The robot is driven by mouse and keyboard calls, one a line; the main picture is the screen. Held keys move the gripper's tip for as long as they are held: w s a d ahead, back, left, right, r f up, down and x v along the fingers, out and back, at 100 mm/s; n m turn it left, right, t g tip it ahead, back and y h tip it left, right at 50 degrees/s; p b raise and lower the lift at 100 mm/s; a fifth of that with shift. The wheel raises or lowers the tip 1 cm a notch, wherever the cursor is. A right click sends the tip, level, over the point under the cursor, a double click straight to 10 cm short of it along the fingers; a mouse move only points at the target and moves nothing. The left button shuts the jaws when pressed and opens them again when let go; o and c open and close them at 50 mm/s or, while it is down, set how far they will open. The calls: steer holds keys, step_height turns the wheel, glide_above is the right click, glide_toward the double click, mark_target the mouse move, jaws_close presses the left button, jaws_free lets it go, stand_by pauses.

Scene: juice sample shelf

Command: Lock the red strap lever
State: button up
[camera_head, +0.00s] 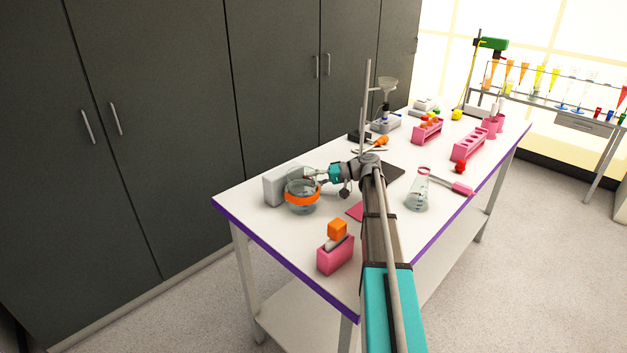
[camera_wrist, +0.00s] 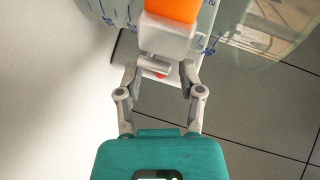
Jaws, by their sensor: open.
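A round glass vessel (camera_head: 303,178) with an orange strap (camera_head: 302,198) around it stands near the table's left end. In the wrist view the orange strap (camera_wrist: 172,8) runs into a white clasp block (camera_wrist: 165,38), with clear glass (camera_wrist: 212,12) bearing blue marks beside it. A pale lever-like piece (camera_wrist: 154,65) with a small red spot (camera_wrist: 160,76) sits below the block. My gripper (camera_head: 319,174) is at the vessel's right side. Its fingers (camera_wrist: 159,72) are open on either side of the lever piece; I cannot tell if they touch it. The lever's exact position is unclear.
A grey-white box (camera_head: 277,187) stands just behind the vessel. A pink holder (camera_head: 335,256) with an orange-topped item is at the front edge, and a conical flask (camera_head: 418,192) is to the right. Pink racks (camera_head: 467,146) stand farther back. Dark cabinets (camera_head: 180,100) line the left.

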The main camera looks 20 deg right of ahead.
steer(key=shift+s+m+t+h, duration=0.1)
steer(key=shift+m+t+h, duration=0.2)
steer(key=shift+m+t, duration=0.15)
